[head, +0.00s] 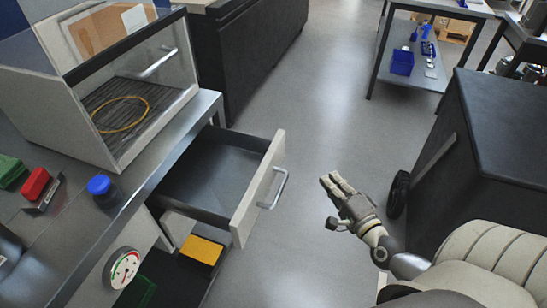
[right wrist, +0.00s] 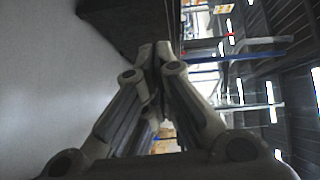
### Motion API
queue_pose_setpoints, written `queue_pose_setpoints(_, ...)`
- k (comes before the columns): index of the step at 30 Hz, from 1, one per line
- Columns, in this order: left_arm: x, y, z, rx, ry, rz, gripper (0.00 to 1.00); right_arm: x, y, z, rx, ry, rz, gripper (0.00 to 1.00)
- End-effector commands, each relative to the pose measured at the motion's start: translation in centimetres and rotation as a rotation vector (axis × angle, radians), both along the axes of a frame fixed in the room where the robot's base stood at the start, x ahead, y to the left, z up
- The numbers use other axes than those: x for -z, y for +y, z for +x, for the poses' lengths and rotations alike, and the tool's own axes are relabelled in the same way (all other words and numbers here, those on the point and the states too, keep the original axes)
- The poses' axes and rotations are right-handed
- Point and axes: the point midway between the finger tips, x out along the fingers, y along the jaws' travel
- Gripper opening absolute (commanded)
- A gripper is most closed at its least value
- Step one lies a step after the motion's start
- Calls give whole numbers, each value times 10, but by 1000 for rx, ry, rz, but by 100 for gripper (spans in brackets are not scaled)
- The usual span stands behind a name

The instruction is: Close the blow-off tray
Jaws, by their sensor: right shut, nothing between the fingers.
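A grey drawer-like tray (head: 208,184) is pulled out from under the metal bench. It has a pale front panel (head: 258,190) with a metal bar handle (head: 276,188), and its inside looks empty. My right gripper (head: 331,182) is to the right of the handle, apart from it, over the open floor. Its fingers are shut and empty; they also show closed together in the right wrist view (right wrist: 154,52). My left gripper is not in view.
A clear-fronted cabinet (head: 175,97) holding a yellow ring stands on the bench (head: 190,127). A red block, a blue-capped item and a round gauge (head: 122,268) are at left. A yellow item (head: 201,250) lies below the tray. A dark wheeled unit (head: 490,130) stands at right.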

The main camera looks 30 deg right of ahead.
Motion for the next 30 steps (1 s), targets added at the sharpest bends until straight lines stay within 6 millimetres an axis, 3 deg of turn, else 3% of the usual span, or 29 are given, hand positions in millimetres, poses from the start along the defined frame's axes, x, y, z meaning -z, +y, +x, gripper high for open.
queue_pose_setpoints(3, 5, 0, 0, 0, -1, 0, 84, -13, 2, 2, 0, -37, 52, 0)
queue_pose_setpoints(8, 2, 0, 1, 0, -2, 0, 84, -17, 1, 11, 1, -43, 61, 0)
queue_pose_setpoints(27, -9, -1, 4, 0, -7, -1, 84, -17, -6, 104, 0, -43, 58, 0)
queue_pose_setpoints(30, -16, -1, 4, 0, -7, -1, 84, -18, 4, 114, 1, -41, 61, 0)
